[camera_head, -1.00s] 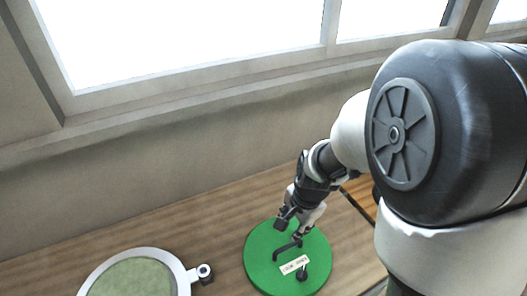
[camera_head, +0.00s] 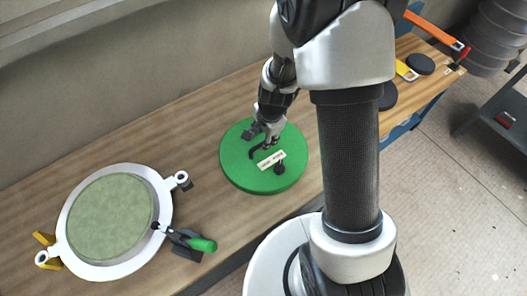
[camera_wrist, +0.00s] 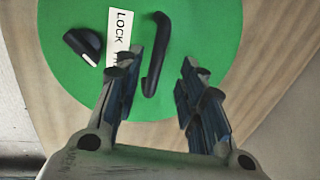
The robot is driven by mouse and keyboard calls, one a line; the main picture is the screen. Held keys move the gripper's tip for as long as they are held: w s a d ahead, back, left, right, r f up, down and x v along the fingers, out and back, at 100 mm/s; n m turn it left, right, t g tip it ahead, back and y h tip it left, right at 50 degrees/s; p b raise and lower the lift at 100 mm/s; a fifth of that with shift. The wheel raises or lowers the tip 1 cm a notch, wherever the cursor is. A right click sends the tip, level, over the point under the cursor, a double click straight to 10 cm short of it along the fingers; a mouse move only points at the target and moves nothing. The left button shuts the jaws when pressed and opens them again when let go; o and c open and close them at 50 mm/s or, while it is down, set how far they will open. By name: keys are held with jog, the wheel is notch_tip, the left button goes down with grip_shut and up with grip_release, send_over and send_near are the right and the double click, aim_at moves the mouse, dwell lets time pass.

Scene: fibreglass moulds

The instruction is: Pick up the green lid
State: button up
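The green lid (camera_head: 237,168) is a round disc lying flat on the wooden bench, in the middle of the head view. It carries a black bar handle (camera_wrist: 157,55), a white label (camera_wrist: 120,30) reading "LOCK" with the rest covered, and a black knob (camera_wrist: 84,46). The lid also fills the top of the wrist view (camera_wrist: 200,28). My gripper (camera_wrist: 166,62) is open above the lid. In the wrist view the handle shows between the two fingers, nearer the left one. I see no contact with it. In the head view my gripper (camera_head: 268,141) partly hides the handle.
A round white-rimmed mould (camera_head: 163,206) with a pale green face lies on the bench (camera_head: 200,115) to the left. A green-handled clamp (camera_head: 200,243) sits at its edge. Black discs (camera_head: 420,64) and an orange-handled tool (camera_head: 432,30) lie at the right end.

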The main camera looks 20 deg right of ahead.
jog(key=f+b, duration=0.2)
jog(key=f, duration=0.1)
jog(key=f+b, duration=0.1)
jog(key=f, duration=0.1)
jog(key=shift+w+a, duration=0.2)
jog(key=shift+a, duration=0.05)
jog(key=shift+c, duration=0.2)
grip_shut()
